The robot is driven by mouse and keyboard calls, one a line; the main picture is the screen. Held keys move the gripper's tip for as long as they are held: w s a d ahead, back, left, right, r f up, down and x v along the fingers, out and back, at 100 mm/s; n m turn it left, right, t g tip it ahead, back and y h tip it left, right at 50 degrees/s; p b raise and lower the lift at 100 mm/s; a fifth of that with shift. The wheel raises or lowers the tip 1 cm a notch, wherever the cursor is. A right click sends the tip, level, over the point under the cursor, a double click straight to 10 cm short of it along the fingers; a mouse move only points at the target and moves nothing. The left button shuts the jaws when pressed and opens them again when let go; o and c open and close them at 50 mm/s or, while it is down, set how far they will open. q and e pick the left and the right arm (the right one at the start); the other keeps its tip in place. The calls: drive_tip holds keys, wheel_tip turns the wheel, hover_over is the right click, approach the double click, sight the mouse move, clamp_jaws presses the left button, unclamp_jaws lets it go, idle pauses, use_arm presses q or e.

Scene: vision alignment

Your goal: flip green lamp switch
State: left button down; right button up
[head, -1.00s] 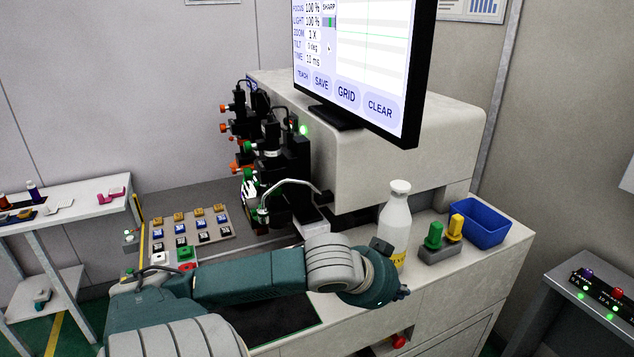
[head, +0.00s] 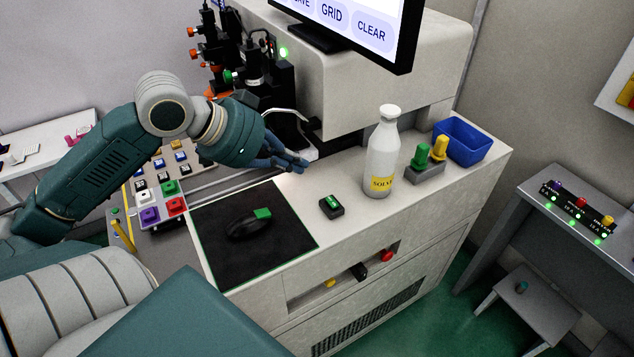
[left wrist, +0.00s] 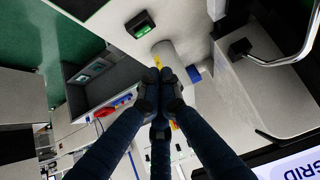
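A small black switch box with a green lit face (head: 331,206) sits on the pale bench top, between the black mat and the white bottle. It also shows near the top of the left wrist view (left wrist: 140,23). Which way its rocker is tipped is too small to tell. My left gripper (head: 298,163) is above the bench, to the upper left of the switch box and apart from it. In the left wrist view its dark fingers (left wrist: 160,76) meet at the tips, with nothing seen between them. My right gripper is not in view.
A white bottle (head: 382,160), a block with green and yellow knobs (head: 427,172) and a blue bin (head: 463,141) stand right of the switch box. A mouse (head: 246,226) lies on the black mat (head: 285,245). A coloured button panel (head: 160,212) is at left.

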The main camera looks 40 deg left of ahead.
use_arm(q)
hover_over(323, 202)
wheel_tip(323, 202, down, 7)
drive_tip(key=shift+f, duration=0.1)
drive_tip(key=shift+d+f, duration=0.1)
drive_tip(key=shift+f, duration=1.9)
drive_tip(key=shift+p, duration=0.55)
drive_tip(key=shift+f, duration=0.3)
